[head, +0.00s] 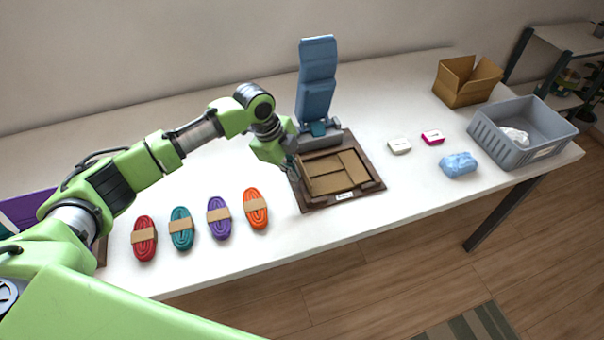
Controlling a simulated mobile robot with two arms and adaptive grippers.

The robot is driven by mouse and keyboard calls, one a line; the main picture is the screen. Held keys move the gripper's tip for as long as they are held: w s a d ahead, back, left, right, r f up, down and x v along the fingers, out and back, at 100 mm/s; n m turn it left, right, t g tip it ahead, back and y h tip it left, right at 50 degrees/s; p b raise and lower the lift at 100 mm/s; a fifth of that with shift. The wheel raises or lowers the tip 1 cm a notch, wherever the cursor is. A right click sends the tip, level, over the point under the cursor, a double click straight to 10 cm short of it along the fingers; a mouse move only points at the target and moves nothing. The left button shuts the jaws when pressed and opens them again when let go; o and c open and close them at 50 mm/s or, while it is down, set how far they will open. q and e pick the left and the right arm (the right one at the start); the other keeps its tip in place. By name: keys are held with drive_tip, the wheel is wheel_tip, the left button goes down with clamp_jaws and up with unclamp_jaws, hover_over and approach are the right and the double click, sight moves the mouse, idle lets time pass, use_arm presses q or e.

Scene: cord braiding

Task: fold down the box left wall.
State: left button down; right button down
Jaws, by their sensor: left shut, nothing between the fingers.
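The flat cardboard box (332,170) lies in a dark brown tray (367,193) near the middle of the table. Its left wall (305,177) shows as a thin strip along the box's left side; how far it is tilted is too small to tell. My left gripper (290,165) is shut and empty at the left rear edge of the tray, close beside the left wall. I cannot tell whether it touches the wall. My right gripper is not in view.
A blue upright device (317,80) stands behind the tray. Several cord bundles, such as the orange one (256,208), lie to the left. A white block (399,146), a pink block (433,137), a blue bag (459,165), a grey crate (490,140) and an open carton (463,88) stand right.

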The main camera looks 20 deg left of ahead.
use_arm(q)
drive_tip(key=shift+w+d, duration=0.35)
drive_tip(key=shift+d, duration=0.25)
drive_tip(key=shift+w+d+r+p, duration=0.15)
drive_tip(key=shift+w+d+p, duration=0.1)
drive_tip(key=shift+p, duration=0.15)
drive_tip(key=shift+d, duration=0.15)
drive_tip(key=shift+w+d, duration=0.35)
drive_tip(key=shift+d, duration=0.1)
